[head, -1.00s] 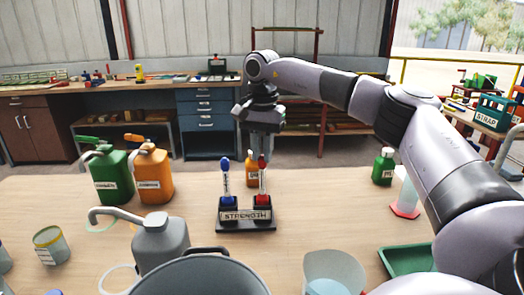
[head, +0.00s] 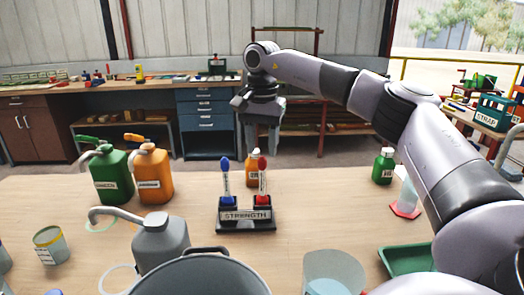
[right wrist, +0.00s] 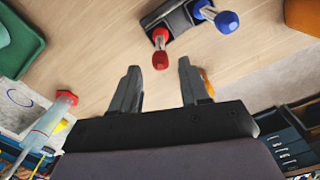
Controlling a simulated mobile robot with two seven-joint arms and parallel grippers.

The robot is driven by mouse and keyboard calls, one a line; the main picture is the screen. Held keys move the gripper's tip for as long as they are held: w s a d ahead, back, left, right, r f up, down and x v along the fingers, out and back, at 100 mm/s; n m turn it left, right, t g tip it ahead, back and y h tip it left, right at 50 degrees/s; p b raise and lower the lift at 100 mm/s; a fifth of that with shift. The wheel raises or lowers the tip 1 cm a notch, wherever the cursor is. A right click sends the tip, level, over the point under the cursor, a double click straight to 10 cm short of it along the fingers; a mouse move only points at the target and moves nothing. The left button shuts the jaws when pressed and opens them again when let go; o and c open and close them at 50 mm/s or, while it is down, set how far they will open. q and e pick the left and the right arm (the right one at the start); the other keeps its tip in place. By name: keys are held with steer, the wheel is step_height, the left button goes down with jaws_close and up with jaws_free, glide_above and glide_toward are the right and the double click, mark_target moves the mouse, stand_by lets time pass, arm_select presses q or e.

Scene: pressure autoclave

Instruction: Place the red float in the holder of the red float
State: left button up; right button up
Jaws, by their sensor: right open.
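The red float (head: 262,175) stands upright in the right-hand, red-based slot of the black holder (head: 246,226) labelled STRENGTH. Its red tip (right wrist: 160,60) shows in the right wrist view, roughly in line with the gap between my fingertips. The blue float (head: 226,180) stands in the left-hand, blue-based slot. My right gripper (head: 262,151) is open and empty, above the red float and apart from it; in the right wrist view its two fingers (right wrist: 158,68) are spread. My left gripper is out of view.
Green (head: 111,174) and orange (head: 155,176) jugs and a grey jug (head: 162,243) stand left of the holder. A small orange bottle (head: 252,167) stands behind it. The table beside the holder is clear.

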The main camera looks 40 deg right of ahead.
step_height(320, 180, up, 10)
steer(key=shift+r+p, duration=0.15)
steer(key=shift+p, duration=0.3)
stand_by(0.4)
